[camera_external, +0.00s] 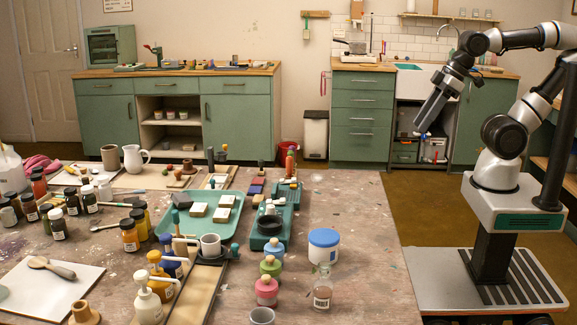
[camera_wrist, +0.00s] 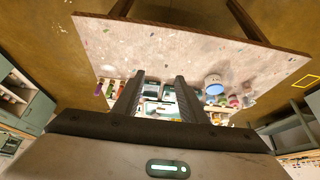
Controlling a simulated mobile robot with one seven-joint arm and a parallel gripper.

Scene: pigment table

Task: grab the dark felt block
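Another dark block (camera_external: 182,201) sits at the tray's left edge. I cannot tell from these views which one is felt. My gripper (camera_external: 421,129) is raised in the air beyond the table's right edge, well away from all the blocks, pointing down and left. In the wrist view my gripper (camera_wrist: 160,77) has its two fingers apart with nothing held between them. The tabletop items beyond the fingers are too small there to tell the block.
The paint-stained table (camera_external: 350,230) is crowded at left and centre. A teal tray (camera_external: 235,204) holds pale blocks. Paint bottles, a blue-lidded tub (camera_external: 323,246) and a glass bottle (camera_external: 322,288) stand near the front. The table's right side is clear.

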